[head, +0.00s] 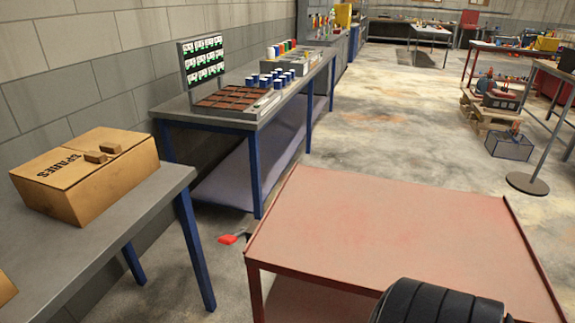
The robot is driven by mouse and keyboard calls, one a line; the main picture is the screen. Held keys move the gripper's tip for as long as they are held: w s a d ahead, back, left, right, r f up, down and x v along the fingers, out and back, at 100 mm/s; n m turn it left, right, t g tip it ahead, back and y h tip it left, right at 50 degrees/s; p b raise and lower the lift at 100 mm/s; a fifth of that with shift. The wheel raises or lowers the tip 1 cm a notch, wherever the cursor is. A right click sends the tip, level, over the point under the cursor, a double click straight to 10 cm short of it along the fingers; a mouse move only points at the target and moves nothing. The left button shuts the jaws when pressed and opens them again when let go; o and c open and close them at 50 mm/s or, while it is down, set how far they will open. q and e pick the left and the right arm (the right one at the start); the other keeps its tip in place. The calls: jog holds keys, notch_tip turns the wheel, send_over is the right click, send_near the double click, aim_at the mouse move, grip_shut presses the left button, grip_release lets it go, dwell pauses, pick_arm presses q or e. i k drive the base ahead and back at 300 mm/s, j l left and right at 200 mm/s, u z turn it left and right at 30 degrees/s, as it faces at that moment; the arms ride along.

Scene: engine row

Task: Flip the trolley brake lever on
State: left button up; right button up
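The red trolley (390,225) stands in front of me at the lower right, with a flat, mostly bare top and raised side edges. A small bright red lever-like piece (230,239) sits low near the floor, just left of the trolley's near left corner. It looks like the brake lever, but it is too small to tell its setting. Neither of my grippers is in view.
A black ribbed rounded shape covers the trolley's near edge; I cannot tell whether it is mine. A blue-legged bench (213,112) stands behind. Floor beyond the trolley is open.

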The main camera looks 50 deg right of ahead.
aim_at(228, 240)
jog(key=z, duration=1.25)
jog(key=l+u, duration=0.4)
jog(key=l, duration=0.2)
jog(key=k+l+u, duration=0.1)
jog(key=l+u, duration=0.25)
jog(key=l, duration=0.25)
